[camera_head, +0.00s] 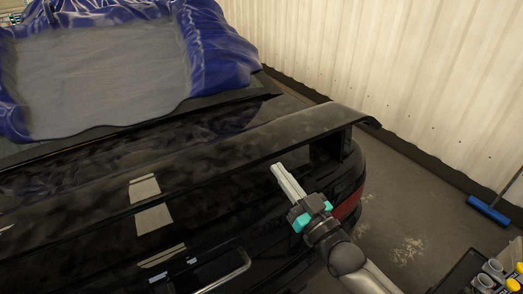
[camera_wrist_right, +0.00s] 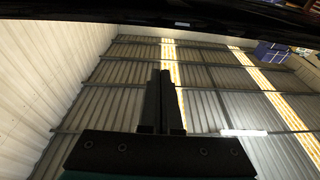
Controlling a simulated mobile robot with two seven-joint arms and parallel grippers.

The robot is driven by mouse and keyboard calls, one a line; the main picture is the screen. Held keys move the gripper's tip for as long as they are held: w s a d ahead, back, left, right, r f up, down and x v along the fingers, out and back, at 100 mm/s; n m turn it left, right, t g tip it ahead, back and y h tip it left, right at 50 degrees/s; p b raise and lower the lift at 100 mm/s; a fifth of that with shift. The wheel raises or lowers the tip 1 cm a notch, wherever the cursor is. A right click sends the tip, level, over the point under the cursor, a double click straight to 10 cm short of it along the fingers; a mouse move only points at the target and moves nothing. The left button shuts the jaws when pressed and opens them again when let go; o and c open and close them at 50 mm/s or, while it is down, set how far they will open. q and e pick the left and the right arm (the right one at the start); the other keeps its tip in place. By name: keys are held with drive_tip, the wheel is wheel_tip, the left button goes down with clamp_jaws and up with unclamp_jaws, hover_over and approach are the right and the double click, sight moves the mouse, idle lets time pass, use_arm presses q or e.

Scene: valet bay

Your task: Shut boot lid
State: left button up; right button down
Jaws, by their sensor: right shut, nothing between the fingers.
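The black boot lid (camera_head: 95,225) spans the lower left of the head view, with a raised spoiler (camera_head: 235,138) along its top edge. It looks lowered onto the car, but I cannot tell whether it is fully shut or latched. My right gripper (camera_head: 278,168) is over the right part of the lid's rear face, just below the spoiler, with its fingers together and nothing between them. I cannot tell if it touches the lid. In the right wrist view the gripper's fingers (camera_wrist_right: 163,100) point up against the ceiling, with a dark edge above. My left gripper is not in view.
A blue-edged cover (camera_head: 215,45) lies over the car's rear window and roof. A pale corrugated wall (camera_head: 390,60) runs along the right. A blue broom (camera_head: 488,210) and a dark tray with bottles (camera_head: 490,275) are at right. Bare floor (camera_head: 405,195) lies between car and wall.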

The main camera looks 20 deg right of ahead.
drive_tip(key=w+a+f+p, duration=0.1)
drive_tip(key=w+a, duration=0.1)
drive_tip(key=w, duration=0.6)
drive_tip(key=shift+w+f, duration=0.3)
drive_tip(key=shift+w, duration=0.05)
